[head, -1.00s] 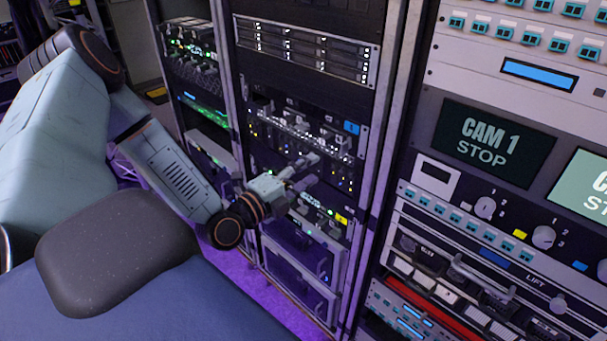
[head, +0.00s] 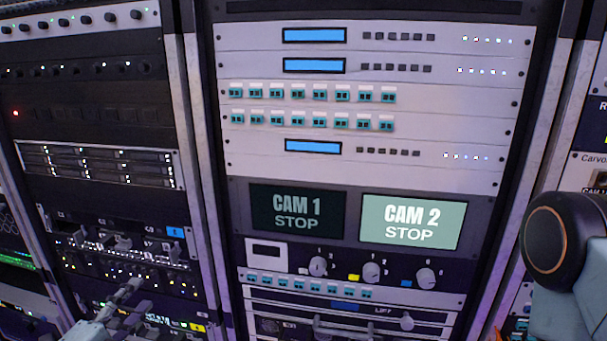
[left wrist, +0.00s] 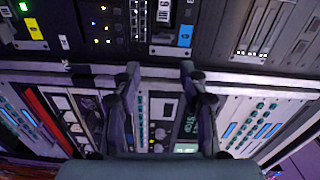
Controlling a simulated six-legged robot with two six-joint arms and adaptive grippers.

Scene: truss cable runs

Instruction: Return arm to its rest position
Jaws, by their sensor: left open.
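My left gripper (head: 132,300) is at the lower left of the head view, in front of the rack with the patch panel and small lit equipment. In the left wrist view its two dark fingers (left wrist: 159,85) stand apart with nothing between them. Only the gripper end of the left arm shows in the head view. A rounded grey joint of my right arm (head: 560,245) stands at the right edge of the head view. My right gripper is out of view.
A rack with two screens, CAM 1 STOP (head: 296,211) and CAM 2 STOP (head: 411,222), fills the middle. Knobs (head: 371,272) sit below them. A metal rack post (head: 205,170) stands between this rack and the left one. Another rack begins at the right.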

